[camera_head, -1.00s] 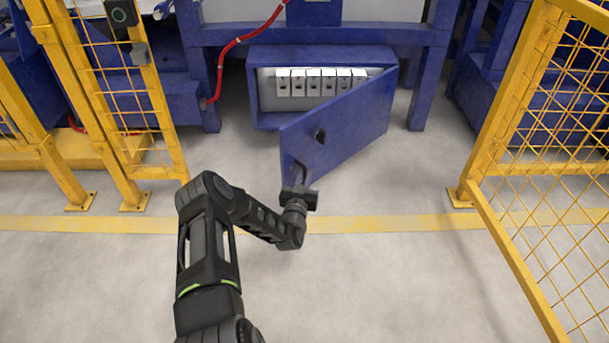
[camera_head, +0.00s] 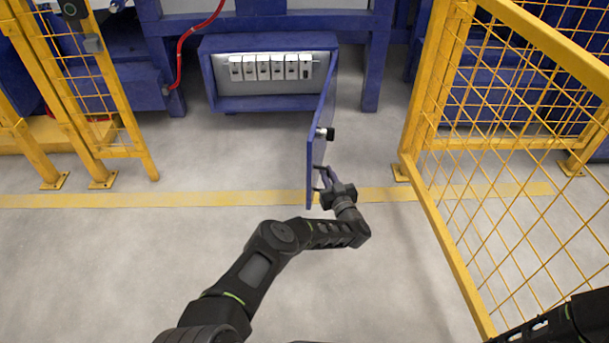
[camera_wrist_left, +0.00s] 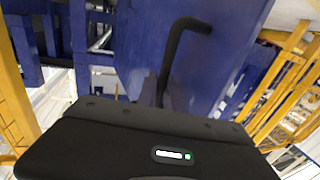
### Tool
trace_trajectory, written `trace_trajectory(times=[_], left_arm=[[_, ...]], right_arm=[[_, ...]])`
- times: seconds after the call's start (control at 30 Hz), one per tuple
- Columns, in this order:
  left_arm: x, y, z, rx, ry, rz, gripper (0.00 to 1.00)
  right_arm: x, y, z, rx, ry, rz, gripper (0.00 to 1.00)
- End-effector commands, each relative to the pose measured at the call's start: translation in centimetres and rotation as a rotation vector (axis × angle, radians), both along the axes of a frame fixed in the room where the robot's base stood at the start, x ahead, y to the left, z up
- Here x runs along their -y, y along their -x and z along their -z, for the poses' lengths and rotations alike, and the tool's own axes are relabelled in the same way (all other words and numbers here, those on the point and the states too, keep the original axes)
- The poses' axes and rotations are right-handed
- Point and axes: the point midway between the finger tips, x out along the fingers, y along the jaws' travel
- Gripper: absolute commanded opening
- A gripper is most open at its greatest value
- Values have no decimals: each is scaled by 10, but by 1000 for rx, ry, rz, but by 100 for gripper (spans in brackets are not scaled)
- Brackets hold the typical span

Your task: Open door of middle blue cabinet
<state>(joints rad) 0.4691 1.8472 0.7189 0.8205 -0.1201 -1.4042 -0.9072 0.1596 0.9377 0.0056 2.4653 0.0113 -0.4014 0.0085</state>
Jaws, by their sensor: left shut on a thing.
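The blue cabinet (camera_head: 208,78) stands low under the blue frame, with a row of grey-white switch modules (camera_head: 270,67) inside. Its door (camera_head: 322,115) is hinged on the right and swung wide, seen nearly edge-on and pointing toward me. A black knob (camera_head: 326,133) sits on the door's right-hand face. My left gripper (camera_head: 326,184) is at the door's near end, shut on the door handle. A dark arm part of mine shows at the lower right; no right gripper shows.
A yellow mesh fence (camera_head: 510,130) stands on the right, with its near rail running toward me. Another yellow fence (camera_head: 90,90) stands on the left. A red cable (camera_head: 183,55) hangs left of the cabinet. The floor (camera_head: 130,250) before the cabinet is clear.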

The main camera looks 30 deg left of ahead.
Motion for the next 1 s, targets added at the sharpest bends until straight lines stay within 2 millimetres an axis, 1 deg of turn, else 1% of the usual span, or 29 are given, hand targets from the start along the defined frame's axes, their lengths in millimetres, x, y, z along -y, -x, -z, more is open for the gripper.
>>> trace_trajectory(times=[0.03,0.1,0.3,0.5,0.77,0.8,1.0], left_arm=[[7,-6,-6,13,-6,-16,0],[17,-9,-6,12,-5,-35,0],[31,-8,-4,6,-5,-77,0],[36,-6,-2,0,-4,-88,0],[38,-5,1,-4,-2,-87,0],[38,-5,1,-5,-2,-87,13],[36,-6,1,-5,-2,-87,30]], right_arm=[[0,0,2,1,0,0,69],[0,-1,4,2,0,1,69],[0,-1,6,4,1,1,69],[0,-2,6,4,1,1,69],[0,-2,6,4,1,1,69],[0,-2,6,4,1,1,69],[0,-1,7,4,1,1,69]])
